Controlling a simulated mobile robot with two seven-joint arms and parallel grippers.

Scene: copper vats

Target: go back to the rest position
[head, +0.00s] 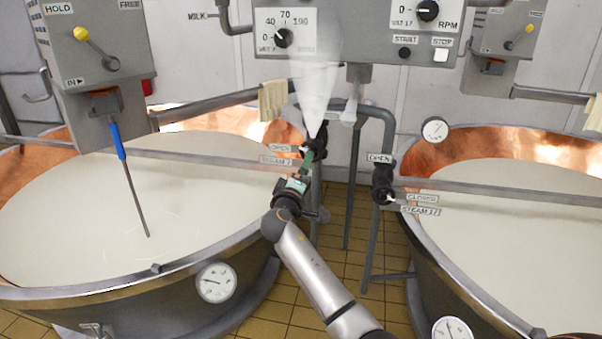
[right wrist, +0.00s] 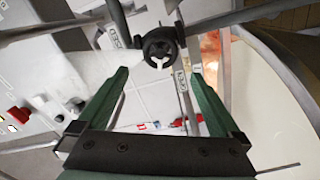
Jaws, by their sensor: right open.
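My right gripper (head: 309,154) is at the left steam valve (head: 320,136), between the two vats. Its arm rises from the bottom of the head view. In the right wrist view its two green fingers (right wrist: 159,76) are apart, with nothing held between them. A black round valve handle (right wrist: 160,46) shows just beyond the fingertips; I cannot tell whether they touch it. A white steam plume (head: 316,75) stands above the left valve in the head view and partly hides the panel. My left gripper is in neither view.
The left copper vat (head: 245,240) and right copper vat (head: 425,238) hold white liquid. The right steam valve (head: 383,178) and grey pipes stand between the vats. A cloth (head: 272,100) hangs on a pipe.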

